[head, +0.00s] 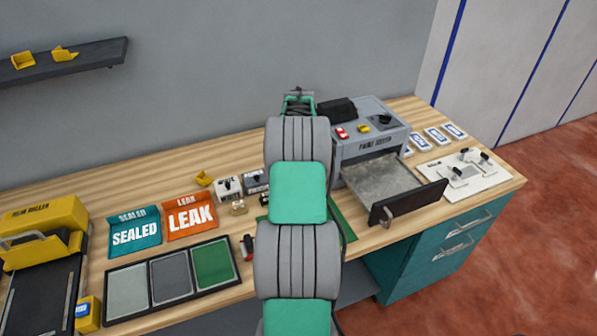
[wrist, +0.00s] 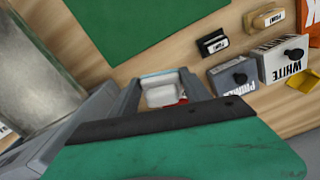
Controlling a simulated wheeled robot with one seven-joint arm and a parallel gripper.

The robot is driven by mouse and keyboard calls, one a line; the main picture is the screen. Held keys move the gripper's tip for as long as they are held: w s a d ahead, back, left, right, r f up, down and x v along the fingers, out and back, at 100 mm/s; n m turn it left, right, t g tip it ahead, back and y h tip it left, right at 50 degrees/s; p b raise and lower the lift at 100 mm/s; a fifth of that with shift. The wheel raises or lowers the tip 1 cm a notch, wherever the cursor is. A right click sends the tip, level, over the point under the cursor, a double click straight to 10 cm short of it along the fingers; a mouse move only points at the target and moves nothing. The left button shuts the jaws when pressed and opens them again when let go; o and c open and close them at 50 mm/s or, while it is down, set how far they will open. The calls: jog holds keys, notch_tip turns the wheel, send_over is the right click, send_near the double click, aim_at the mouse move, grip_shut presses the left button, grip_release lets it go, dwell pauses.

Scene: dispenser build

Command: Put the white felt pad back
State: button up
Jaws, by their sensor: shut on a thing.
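My gripper (wrist: 160,84) is shut on a small pale block, which looks like the white felt pad (wrist: 161,96), in the wrist view. The pad sits between the two grey fingers, with a thin blue edge beyond it and a bit of red beside it. What lies right under the pad is hidden. In the head view my arm covers my gripper and the pad. A box marked WHITE (wrist: 285,60) with a black knob stands to the right in the wrist view, and it also shows in the head view (head: 228,188).
A second knobbed box (wrist: 234,75), a black block (wrist: 213,42) and a tan block (wrist: 265,19) are near the WHITE box. A green mat (wrist: 140,22) lies beyond. The grey machine (head: 370,130) has its drawer (head: 385,185) open. SEALED (head: 135,232) and LEAK (head: 190,216) bins stand left.

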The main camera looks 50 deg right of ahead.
jog(key=shift+f+b, duration=1.7)
jog(key=shift+f, duration=1.6)
jog(key=shift+f+b, duration=0.4)
jog(key=shift+f, duration=0.15)
jog(key=o, duration=1.5)
jog(key=shift+o, duration=0.3)
jog(key=o, duration=0.4)
jog(key=shift+w+r, duration=0.1)
jog(key=shift+r+p, duration=2.2)
jog(key=shift+r, duration=1.7)
